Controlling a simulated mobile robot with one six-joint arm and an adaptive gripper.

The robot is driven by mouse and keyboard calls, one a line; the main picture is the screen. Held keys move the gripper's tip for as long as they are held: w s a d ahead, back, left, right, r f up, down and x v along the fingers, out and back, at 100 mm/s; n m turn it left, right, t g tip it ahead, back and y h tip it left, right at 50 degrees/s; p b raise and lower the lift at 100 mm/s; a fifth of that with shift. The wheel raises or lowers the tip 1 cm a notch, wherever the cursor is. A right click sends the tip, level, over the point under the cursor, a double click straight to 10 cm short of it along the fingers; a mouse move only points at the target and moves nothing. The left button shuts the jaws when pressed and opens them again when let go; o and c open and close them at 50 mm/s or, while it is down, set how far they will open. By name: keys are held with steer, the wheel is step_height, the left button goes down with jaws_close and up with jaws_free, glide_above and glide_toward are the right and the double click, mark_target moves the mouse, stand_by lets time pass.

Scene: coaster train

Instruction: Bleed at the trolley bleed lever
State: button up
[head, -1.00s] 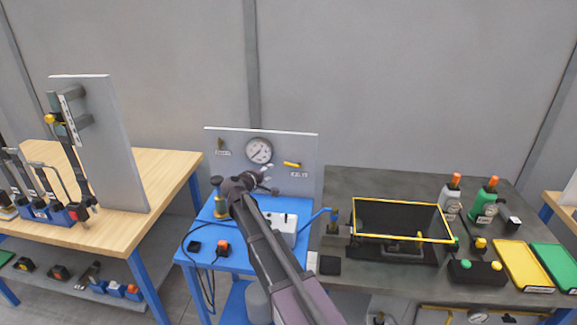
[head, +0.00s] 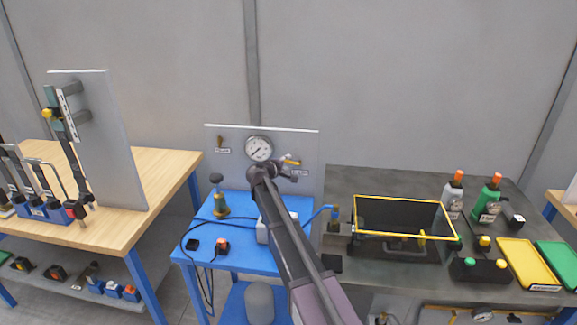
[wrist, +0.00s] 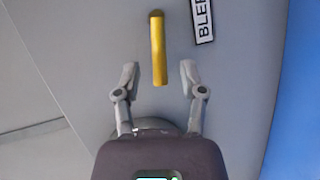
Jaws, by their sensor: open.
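The yellow bleed lever (head: 292,161) is on the grey panel (head: 223,172) of the blue trolley, right of the round gauge. In the wrist view the lever (wrist: 158,50) runs along the picture's vertical, its near end roughly level with my fingertips. My gripper (wrist: 157,78) is open, with one finger on each side of the lever's line and a gap on both sides. A label starting "BLE" (wrist: 202,20) is beside the lever. In the head view my gripper (head: 290,170) is close to the lever, and its fingers are hard to make out.
The pressure gauge (head: 258,148) is just left of my wrist. A blue trolley top (head: 240,231) below carries a brass fitting (head: 220,205) and cables. A dark bench (head: 343,182) with a yellow-rimmed bin (head: 405,199) is on the right. A wooden bench (head: 150,173) is on the left.

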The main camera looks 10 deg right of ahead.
steer(key=shift+x, duration=0.75)
jaws_close()
